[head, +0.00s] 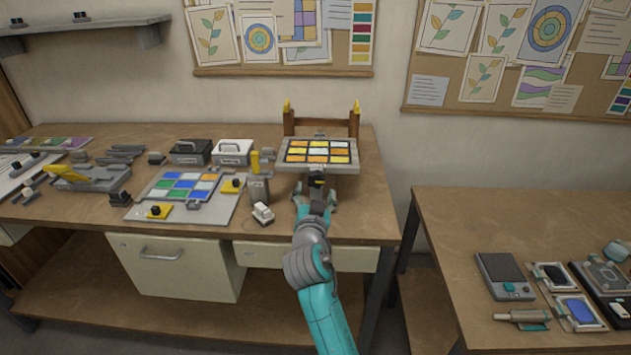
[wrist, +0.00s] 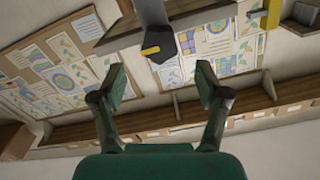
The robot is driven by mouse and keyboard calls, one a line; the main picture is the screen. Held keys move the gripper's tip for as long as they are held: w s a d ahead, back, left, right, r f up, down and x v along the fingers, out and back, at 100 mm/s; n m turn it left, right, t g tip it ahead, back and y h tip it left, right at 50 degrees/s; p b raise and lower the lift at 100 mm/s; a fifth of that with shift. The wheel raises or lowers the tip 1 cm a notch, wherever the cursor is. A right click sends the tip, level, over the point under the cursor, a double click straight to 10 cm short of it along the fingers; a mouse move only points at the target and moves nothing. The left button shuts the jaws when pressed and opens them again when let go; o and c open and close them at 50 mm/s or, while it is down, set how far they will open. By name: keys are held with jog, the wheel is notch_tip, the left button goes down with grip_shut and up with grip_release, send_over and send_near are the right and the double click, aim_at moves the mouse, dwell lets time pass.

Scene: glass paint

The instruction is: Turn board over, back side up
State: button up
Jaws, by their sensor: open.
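The board (head: 345,168) is a grey panel with a dark-framed grid of orange, yellow and pale panes facing up. It lies at a wooden stand (head: 354,122) with yellow-tipped posts, at the table's right end. A dark knob with a yellow tab (wrist: 158,46) shows just beyond the fingertips. I cannot tell whether the gripper touches the board; its underside is hidden.
Two lidded boxes (head: 232,152) stand behind. A second table (head: 455,225) is at right, across a gap.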

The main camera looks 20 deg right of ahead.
aim_at(317, 180)
jog(key=x, duration=0.5)
jog(key=shift+w+d, duration=0.2)
jog(key=shift+w, duration=0.15)
grip_shut()
